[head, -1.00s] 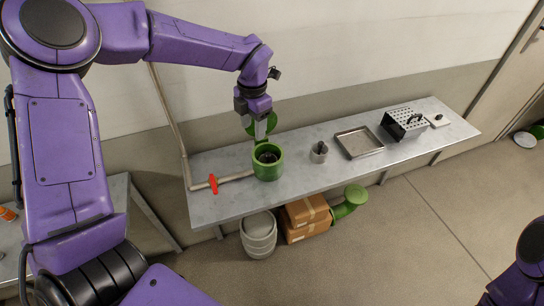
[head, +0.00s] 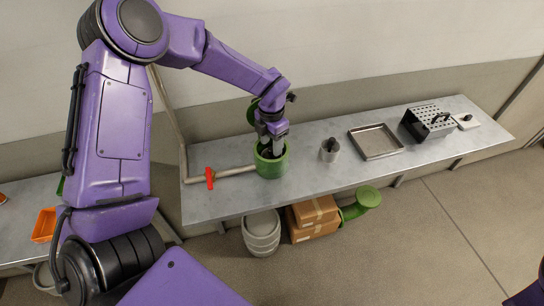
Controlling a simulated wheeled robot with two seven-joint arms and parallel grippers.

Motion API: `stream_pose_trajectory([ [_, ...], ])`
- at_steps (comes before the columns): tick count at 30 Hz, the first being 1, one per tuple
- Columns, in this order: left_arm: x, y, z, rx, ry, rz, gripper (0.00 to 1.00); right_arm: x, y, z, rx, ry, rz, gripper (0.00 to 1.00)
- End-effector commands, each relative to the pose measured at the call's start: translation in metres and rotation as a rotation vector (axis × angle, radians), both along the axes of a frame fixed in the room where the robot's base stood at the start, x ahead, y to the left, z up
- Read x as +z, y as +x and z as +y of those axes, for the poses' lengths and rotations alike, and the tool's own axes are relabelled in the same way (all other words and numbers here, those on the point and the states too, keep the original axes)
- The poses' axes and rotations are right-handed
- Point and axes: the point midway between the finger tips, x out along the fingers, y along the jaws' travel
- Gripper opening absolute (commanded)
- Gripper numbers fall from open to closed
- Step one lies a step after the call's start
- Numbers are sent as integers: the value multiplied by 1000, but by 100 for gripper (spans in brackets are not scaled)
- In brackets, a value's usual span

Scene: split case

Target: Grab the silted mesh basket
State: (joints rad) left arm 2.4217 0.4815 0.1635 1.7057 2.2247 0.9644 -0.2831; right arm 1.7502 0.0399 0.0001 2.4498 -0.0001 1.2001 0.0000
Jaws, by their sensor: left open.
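A green round housing (head: 272,166) stands open on the grey bench, joined to a pipe on its left. Something dark, which may be the silted mesh basket, sits inside it; my gripper and arm largely hide it now. My left gripper (head: 271,141) is open and points down at the mouth of the housing, with its fingertips at or just inside the rim. I cannot tell whether the fingers touch the thing inside. The right gripper is out of view.
A red valve handle (head: 210,178) is on the pipe. Cardboard boxes (head: 313,219) and a grey keg (head: 262,233) are below the bench.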

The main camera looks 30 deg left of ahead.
Motion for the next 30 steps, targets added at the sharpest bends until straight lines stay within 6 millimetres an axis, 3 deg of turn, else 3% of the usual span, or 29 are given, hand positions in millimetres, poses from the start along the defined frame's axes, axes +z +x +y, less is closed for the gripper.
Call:
stream_pose_trajectory([
  [4, -18, 0, -1, -2, 2, 2, 53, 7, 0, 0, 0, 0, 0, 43],
  [11, -22, 1, -2, -3, 0, -1, 53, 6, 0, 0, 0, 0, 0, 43],
  [16, -22, 1, -2, -3, 0, -1, 0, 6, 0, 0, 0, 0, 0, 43],
  [26, -18, 2, -2, -4, -1, -3, 0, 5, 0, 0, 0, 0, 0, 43],
  [30, 5, 2, -2, -3, -2, -8, 0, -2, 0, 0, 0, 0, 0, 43],
])
